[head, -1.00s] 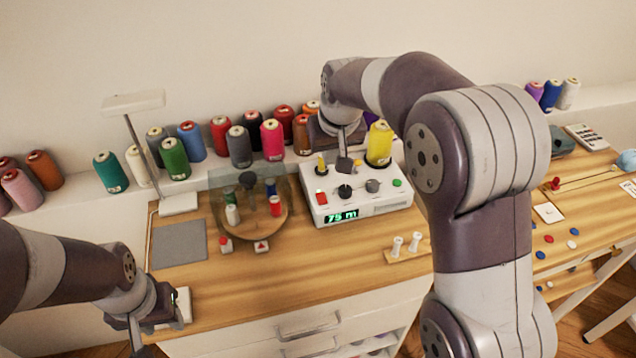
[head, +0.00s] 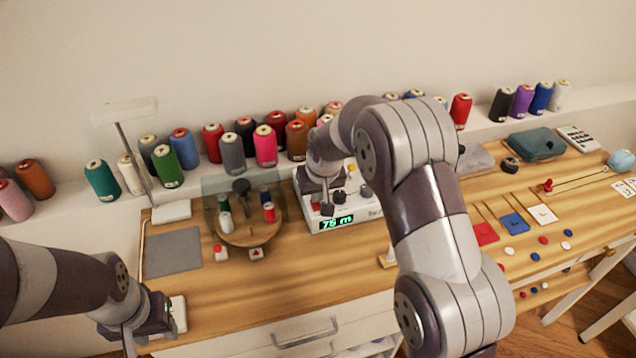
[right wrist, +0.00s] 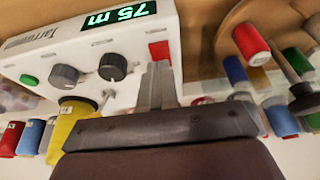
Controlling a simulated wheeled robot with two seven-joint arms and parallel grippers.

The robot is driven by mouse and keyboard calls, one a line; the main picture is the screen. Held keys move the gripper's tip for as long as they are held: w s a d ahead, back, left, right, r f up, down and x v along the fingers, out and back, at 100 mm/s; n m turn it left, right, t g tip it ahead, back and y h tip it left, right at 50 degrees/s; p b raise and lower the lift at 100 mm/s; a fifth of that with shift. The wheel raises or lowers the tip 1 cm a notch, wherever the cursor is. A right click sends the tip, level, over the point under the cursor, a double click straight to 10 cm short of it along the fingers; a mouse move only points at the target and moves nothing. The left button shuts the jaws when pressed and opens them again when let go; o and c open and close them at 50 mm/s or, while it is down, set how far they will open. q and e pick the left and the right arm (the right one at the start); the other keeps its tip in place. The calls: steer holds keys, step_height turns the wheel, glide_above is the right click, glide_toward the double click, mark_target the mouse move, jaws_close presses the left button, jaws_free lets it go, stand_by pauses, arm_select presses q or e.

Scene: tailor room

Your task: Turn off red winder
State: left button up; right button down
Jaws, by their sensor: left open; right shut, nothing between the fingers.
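The white winder box (head: 368,214) stands on the wooden table, with a lit green display reading 75 m (right wrist: 118,15). A red rectangular switch (right wrist: 160,51), two dark knobs (right wrist: 113,66) and a green button (right wrist: 29,80) are on its top panel. A yellow cone (right wrist: 70,122) shows beside it in the right wrist view. My right gripper (right wrist: 158,78) is shut and empty, its fingertips close to the red switch; I cannot tell if they touch. In the head view my right gripper (head: 314,198) partly covers the panel. My left gripper (head: 130,338) is open at the lower left.
A round wooden stand (head: 249,234) with small spools under a clear cover is left of the box. Several thread cones (head: 265,146) line the shelf behind.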

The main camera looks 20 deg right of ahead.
steer(key=shift+f, duration=0.1)
steer(key=shift+w+f, duration=0.1)
steer(key=shift+f, duration=0.1)
steer(key=shift+p, duration=0.4)
steer(key=shift+f, duration=0.15)
steer(key=shift+s, duration=0.3)
